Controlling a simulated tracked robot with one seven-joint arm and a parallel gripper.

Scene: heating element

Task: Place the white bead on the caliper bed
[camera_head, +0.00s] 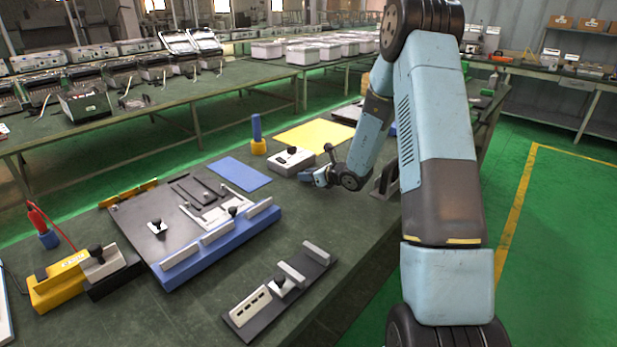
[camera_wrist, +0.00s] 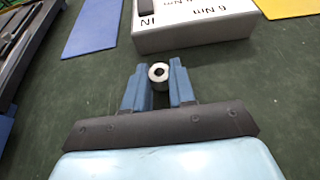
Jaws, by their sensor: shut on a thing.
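My gripper (camera_head: 318,178) is low over the green worktop, in front of a small white box. Whether the bead touches the worktop is unclear. I cannot tell for certain which fixture is the caliper bed. A dark plate with grey blocks (camera_head: 240,315) lies near the front edge. A large dark board (camera_head: 140,225) with a blue rail and grey blocks lies to the left.
The white box (camera_head: 292,161), marked "6 Nm", stands just beyond my gripper (camera_wrist: 200,36). A blue mat (camera_head: 238,174), a yellow mat (camera_head: 314,136) and a blue post on a yellow base (camera_head: 257,138) are nearby. Worktop between my gripper and the dark plate is clear.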

